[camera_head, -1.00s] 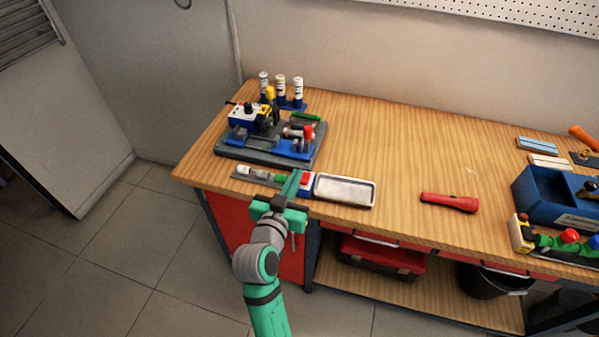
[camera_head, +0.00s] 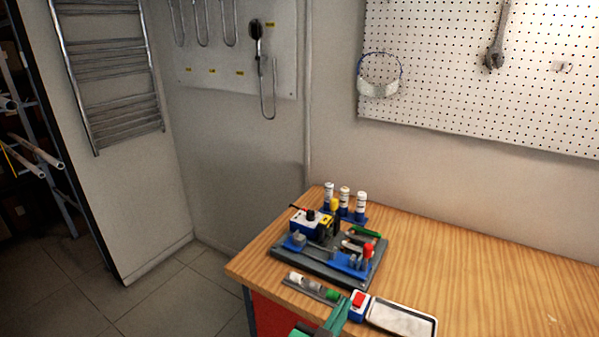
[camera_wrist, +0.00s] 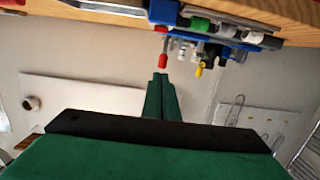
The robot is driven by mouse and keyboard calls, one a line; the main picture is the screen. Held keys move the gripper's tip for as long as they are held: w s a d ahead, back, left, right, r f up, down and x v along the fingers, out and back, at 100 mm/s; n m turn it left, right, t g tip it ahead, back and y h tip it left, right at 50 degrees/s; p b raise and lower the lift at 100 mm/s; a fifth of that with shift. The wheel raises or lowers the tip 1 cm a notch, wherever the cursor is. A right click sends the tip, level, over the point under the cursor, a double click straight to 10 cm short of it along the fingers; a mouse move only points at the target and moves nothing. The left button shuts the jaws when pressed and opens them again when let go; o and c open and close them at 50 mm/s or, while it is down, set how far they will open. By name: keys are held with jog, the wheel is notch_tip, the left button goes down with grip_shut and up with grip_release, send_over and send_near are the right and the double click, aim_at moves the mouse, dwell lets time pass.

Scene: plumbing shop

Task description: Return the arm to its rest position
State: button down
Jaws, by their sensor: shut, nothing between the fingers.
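My green gripper (camera_head: 337,318) shows at the bottom of the head view, at the front edge of the wooden workbench (camera_head: 480,262). Its fingers are together and hold nothing. In the wrist view the gripper (camera_wrist: 160,80) points toward the wall, with the bench edge (camera_wrist: 110,8) along the top. The rest of my arm is below the head view's frame. In the head view the fingertips appear close to a small blue and white block with a red top (camera_head: 358,304); I cannot tell if they touch it.
A grey board with blue fixtures (camera_head: 320,262) stands on the bench, with white-capped bottles (camera_head: 344,200) behind it. A narrow strip of small parts (camera_head: 312,289) and a white tray (camera_head: 402,319) lie near the front edge. The bench's right part is clear.

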jog(key=s+a+f+n+t+y, duration=0.1)
jog(key=s+a+f+n+y, duration=0.2)
jog(key=s+a+f, duration=0.3)
jog(key=s+a+f+n+y, duration=0.2)
jog(key=s+a+f+y, duration=0.1)
jog(key=s+f, duration=0.55)
jog(key=s+a+n+y, duration=0.1)
jog(key=s+a+y, duration=0.2)
jog(key=s, duration=1.8)
jog(key=shift+s+a, duration=0.3)
jog(key=shift+s, duration=0.1)
jog(key=shift+w, duration=0.15)
